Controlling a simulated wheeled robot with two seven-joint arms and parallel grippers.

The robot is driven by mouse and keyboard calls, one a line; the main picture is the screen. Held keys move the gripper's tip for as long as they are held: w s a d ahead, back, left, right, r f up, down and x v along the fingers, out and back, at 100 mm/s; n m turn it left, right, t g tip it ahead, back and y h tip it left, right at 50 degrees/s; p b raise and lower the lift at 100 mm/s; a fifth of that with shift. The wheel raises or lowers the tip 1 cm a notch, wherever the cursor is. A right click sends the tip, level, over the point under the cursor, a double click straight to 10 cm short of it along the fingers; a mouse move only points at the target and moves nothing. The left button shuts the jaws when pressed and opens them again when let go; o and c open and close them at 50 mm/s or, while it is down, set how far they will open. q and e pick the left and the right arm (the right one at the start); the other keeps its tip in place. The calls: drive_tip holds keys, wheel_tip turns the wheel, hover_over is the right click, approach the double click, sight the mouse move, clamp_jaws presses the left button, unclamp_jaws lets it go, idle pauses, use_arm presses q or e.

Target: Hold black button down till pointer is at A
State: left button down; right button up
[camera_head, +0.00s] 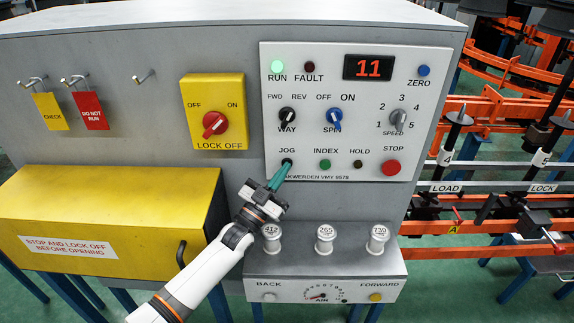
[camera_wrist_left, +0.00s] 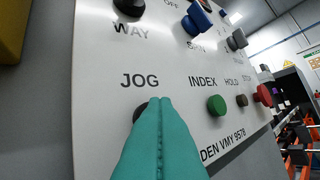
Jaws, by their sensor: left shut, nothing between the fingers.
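The black button (camera_head: 288,161) sits under the word JOG on the grey control panel (camera_head: 340,215). In the left wrist view a dark edge of the black button (camera_wrist_left: 138,112) shows beside my fingers, which hide the rest. My left gripper (camera_head: 284,168) is shut, with its teal fingertips at the button; the fingertips (camera_wrist_left: 155,104) also show in the left wrist view. I cannot tell whether the button is pressed in. A yellow plate marked A (camera_head: 453,229) is on the orange frame at right, with a small red pointer (camera_head: 458,215) just above it. My right gripper is not in view.
Green INDEX (camera_head: 325,164), dark HOLD (camera_head: 358,164) and red STOP (camera_head: 391,167) buttons are right of JOG. The RUN lamp (camera_head: 278,66) glows green. The display (camera_head: 368,67) reads 11. Weights (camera_head: 325,240) stand on the ledge below. A yellow box (camera_head: 100,220) is at left.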

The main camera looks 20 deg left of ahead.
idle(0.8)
use_arm(q)
drive_tip(key=shift+s+d+p, duration=0.25)
drive_tip(key=shift+s+p, duration=0.3)
drive_tip(key=shift+s, duration=0.3)
drive_tip(key=s+p, duration=0.1)
drive_tip(key=s, duration=0.1)
drive_tip(key=s+d+p, duration=0.1)
drive_tip(key=s+p, duration=0.1)
drive_tip(key=shift+s+d, duration=0.2)
drive_tip(key=shift+s, duration=0.15)
drive_tip(key=shift+f, duration=0.1)
